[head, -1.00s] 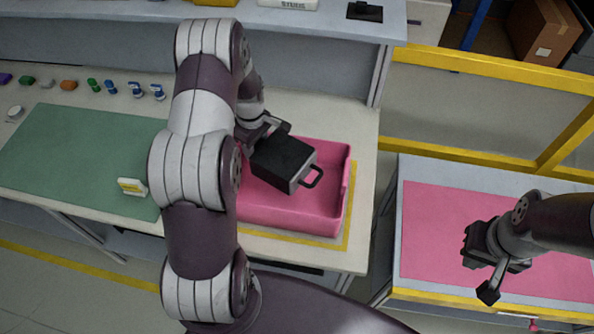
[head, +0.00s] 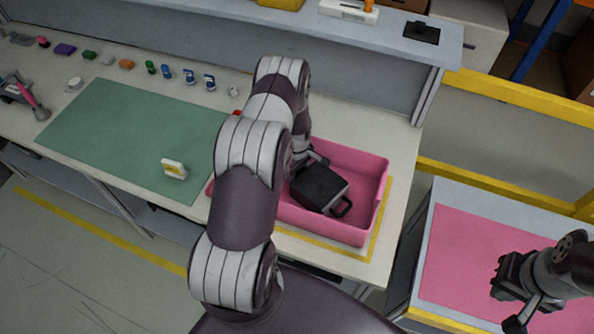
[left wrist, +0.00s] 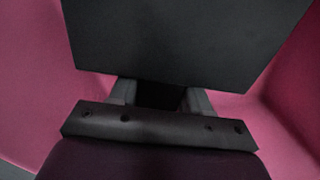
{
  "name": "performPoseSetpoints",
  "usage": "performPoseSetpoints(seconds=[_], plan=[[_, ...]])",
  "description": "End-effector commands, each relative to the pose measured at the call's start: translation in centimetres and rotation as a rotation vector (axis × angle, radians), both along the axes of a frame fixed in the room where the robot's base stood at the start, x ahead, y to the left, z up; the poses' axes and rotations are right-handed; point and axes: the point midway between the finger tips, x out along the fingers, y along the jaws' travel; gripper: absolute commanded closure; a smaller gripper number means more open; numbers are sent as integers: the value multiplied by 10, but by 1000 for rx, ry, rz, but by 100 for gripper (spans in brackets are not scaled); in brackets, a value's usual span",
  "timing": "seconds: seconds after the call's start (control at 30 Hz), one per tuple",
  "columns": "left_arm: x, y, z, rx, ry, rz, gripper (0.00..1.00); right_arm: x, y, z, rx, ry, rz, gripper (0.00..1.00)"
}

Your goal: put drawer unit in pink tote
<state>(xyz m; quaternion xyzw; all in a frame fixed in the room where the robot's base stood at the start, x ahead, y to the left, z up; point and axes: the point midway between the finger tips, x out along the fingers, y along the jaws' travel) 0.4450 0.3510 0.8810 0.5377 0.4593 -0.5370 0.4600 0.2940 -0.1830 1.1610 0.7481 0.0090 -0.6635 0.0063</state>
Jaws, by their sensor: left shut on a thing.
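The drawer unit (head: 319,187) is a dark box with a black loop handle facing the lower right in the head view. It sits within the walls of the pink tote (head: 372,205); whether it touches the tote floor cannot be told. My left gripper (head: 300,167) is shut on the drawer unit's far left end, its fingers partly hidden by my arm. In the left wrist view the drawer unit (left wrist: 180,40) fills the top, with pink tote walls (left wrist: 35,85) on both sides. My right gripper (head: 505,285) hangs over the pink mat at the right; its jaw opening is unclear.
A green mat (head: 130,135) with a small yellow-white box (head: 174,169) lies left of the tote. Several small coloured parts line the bench's back. A raised shelf (head: 350,45) runs behind. A separate table with a pink mat (head: 465,245) stands at the right, beside a yellow rail (head: 480,178).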

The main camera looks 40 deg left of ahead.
Motion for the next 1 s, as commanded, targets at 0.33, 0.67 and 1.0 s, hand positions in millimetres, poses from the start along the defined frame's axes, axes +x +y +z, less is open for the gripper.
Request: performPoseSetpoints(seconds=[0.33,0.67,1.0], plan=[[0,0,0,0,0,0,28,0,0,-1,0,0,0,100],[2,1,38,2,-5,0,28,0,0,-13,0,0,0,100],[1,0,111,2,-3,0,28,0,0,-32,0,0,0,100]])
